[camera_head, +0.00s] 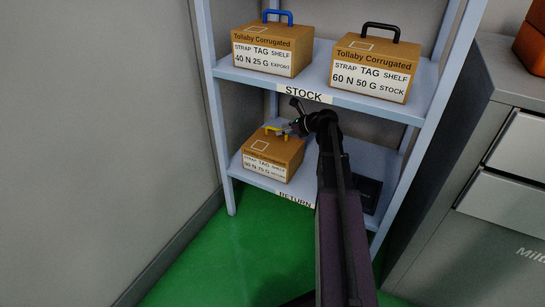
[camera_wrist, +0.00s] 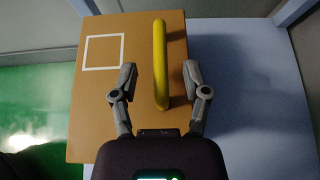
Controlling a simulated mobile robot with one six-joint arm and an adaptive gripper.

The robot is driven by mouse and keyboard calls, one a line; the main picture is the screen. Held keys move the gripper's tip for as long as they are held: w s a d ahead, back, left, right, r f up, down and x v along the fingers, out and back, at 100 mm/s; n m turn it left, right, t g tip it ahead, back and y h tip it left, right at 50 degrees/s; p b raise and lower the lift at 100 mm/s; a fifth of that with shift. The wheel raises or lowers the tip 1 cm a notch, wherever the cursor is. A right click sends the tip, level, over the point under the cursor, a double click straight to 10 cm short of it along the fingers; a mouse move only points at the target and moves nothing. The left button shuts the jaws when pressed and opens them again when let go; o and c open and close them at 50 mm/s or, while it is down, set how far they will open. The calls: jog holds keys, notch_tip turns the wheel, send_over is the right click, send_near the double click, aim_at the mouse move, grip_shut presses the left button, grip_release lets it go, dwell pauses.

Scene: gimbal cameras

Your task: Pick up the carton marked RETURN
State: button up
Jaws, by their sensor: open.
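The carton marked RETURN (camera_head: 272,155) is brown cardboard with a yellow handle (camera_head: 274,130) on top. It sits on the left part of the lower shelf, which bears a RETURN label. In the wrist view the carton's top (camera_wrist: 95,100) shows a white square outline, with the yellow handle (camera_wrist: 160,65) running up the picture. My gripper (camera_wrist: 164,80) is open, with one finger on each side of the handle's near part. A gap shows between the handle and each finger. In the head view my gripper (camera_head: 285,130) is at the handle, partly hidden by its own wrist.
The upper shelf (camera_head: 320,88), labelled STOCK, holds a carton with a blue handle (camera_head: 272,50) and one with a black handle (camera_head: 372,68). A dark object (camera_head: 368,192) sits on the lower shelf at right. Grey drawers (camera_head: 500,165) stand at right.

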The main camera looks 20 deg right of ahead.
jog(key=shift+b+x, duration=0.4)
jog(key=shift+x, duration=0.75)
grip_shut()
